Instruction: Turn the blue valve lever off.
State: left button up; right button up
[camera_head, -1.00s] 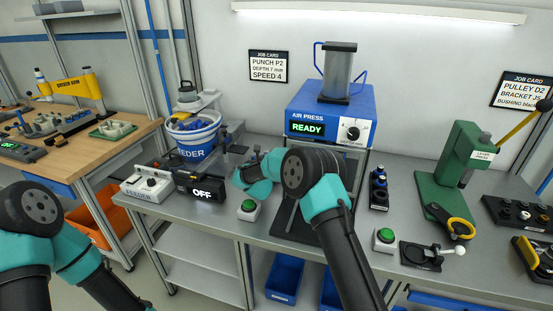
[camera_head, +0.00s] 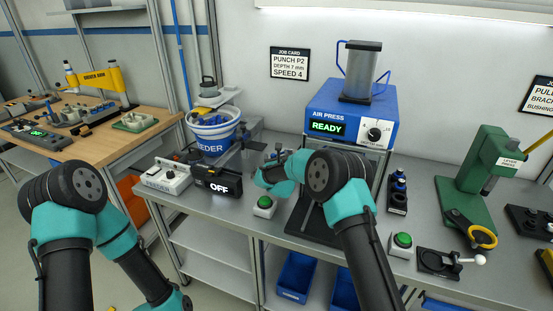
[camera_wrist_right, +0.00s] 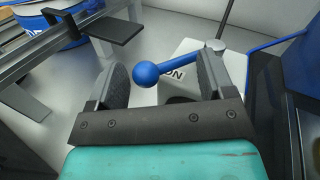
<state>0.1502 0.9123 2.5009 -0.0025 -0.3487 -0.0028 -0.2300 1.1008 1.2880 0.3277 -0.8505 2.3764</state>
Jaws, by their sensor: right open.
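The blue valve lever (camera_wrist_right: 147,73) has a round ball knob on a short rod and lies sideways in the right wrist view. Its rod runs right to a grey pivot, beside a pale block with a label (camera_wrist_right: 174,74) reading ON, partly covered by the rod. My right gripper (camera_wrist_right: 162,72) is open, with its two dark fingers on either side of the lever; I cannot tell if either touches it. In the head view my right gripper (camera_head: 274,157) is beside the air press, and I cannot make out the lever there. My left gripper is out of view.
The blue air press (camera_head: 352,115) reads READY, right of my right gripper. The feeder controller (camera_head: 217,181) reads OFF, with the feeder bowl (camera_head: 212,127) behind it. A green button (camera_head: 264,203) stands just in front of my right gripper. A green lever press (camera_head: 470,180) is further right.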

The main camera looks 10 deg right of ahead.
jog(key=shift+s, duration=0.15)
jog(key=s, duration=1.7)
jog(key=shift+a, duration=0.15)
